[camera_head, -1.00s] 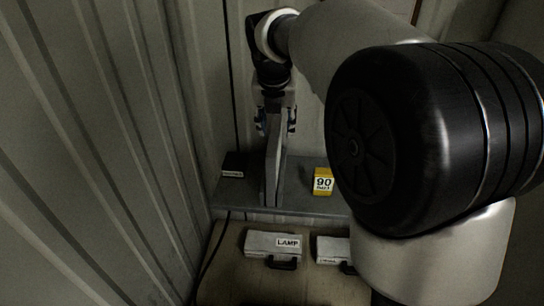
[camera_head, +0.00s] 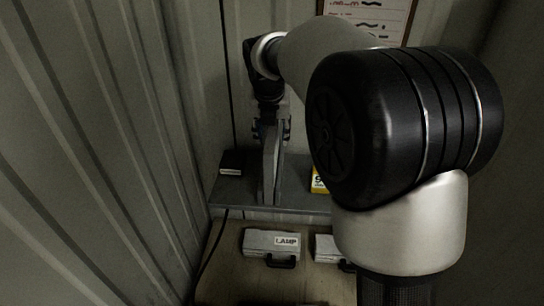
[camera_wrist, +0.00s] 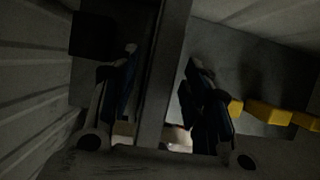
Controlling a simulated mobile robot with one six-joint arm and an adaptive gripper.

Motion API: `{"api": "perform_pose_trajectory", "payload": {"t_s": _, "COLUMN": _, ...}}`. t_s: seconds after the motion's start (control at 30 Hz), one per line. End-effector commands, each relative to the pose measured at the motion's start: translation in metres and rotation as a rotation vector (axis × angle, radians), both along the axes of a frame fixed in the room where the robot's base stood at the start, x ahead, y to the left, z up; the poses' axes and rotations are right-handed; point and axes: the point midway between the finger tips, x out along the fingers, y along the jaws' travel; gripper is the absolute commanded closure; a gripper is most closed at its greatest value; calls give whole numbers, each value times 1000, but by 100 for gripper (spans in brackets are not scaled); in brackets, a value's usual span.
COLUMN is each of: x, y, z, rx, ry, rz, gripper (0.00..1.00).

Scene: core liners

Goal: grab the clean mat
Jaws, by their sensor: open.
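A thin grey slab (camera_head: 269,172) stands upright on the grey shelf, seen nearly edge-on; it may be the mat, but no label on it shows. My gripper (camera_head: 271,130) is above and around its upper part, pointing down. In the wrist view the slab (camera_wrist: 168,60) runs between the two dark fingers of my gripper (camera_wrist: 163,58), one on each side. The fingers are open, with dark gaps visible beside the slab. I cannot tell whether either finger touches it.
A small black box (camera_head: 231,162) lies left of the slab on the grey shelf (camera_head: 230,194). A yellow block (camera_head: 318,181) is right, partly behind my arm. Below are a case labelled LAMP (camera_head: 262,243) and another case (camera_head: 326,248). A ribbed wall (camera_head: 120,130) closes the left.

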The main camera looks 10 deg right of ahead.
Motion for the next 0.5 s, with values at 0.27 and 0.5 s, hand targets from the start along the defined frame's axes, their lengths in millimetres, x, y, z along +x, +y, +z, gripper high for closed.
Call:
{"api": "perform_pose_trajectory", "payload": {"t_s": 0.27, "x": 0, "y": 0, "z": -3, "rx": 0, "ry": 0, "rz": 0, "gripper": 56}}
{"api": "perform_pose_trajectory", "payload": {"t_s": 0.5, "x": 0, "y": 0, "z": -4, "rx": 0, "ry": 0, "rz": 0, "gripper": 56}}
